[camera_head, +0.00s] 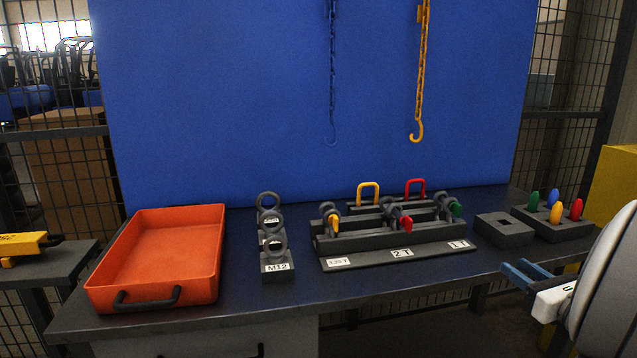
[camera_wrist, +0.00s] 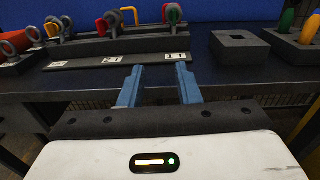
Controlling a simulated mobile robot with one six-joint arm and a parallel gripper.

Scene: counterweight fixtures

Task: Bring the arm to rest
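My gripper (camera_head: 517,268) is at the right in the head view, in front of the table's right front edge. It also shows in the wrist view (camera_wrist: 159,72), with its two blue fingers apart and nothing between them. The fingers point toward the table and touch nothing that I can see. My white wrist housing fills the lower part of the wrist view. The rest of my arm is mostly outside the head view.
The dark table (camera_head: 375,287) holds an orange tray (camera_head: 217,262), an eye-bolt block (camera_head: 277,276), a shackle rack (camera_head: 395,240), a block with a square hole (camera_head: 490,231) and a block of coloured pegs (camera_head: 571,230). Two hooks (camera_head: 416,132) hang behind. A yellow object (camera_head: 615,185) stands right.

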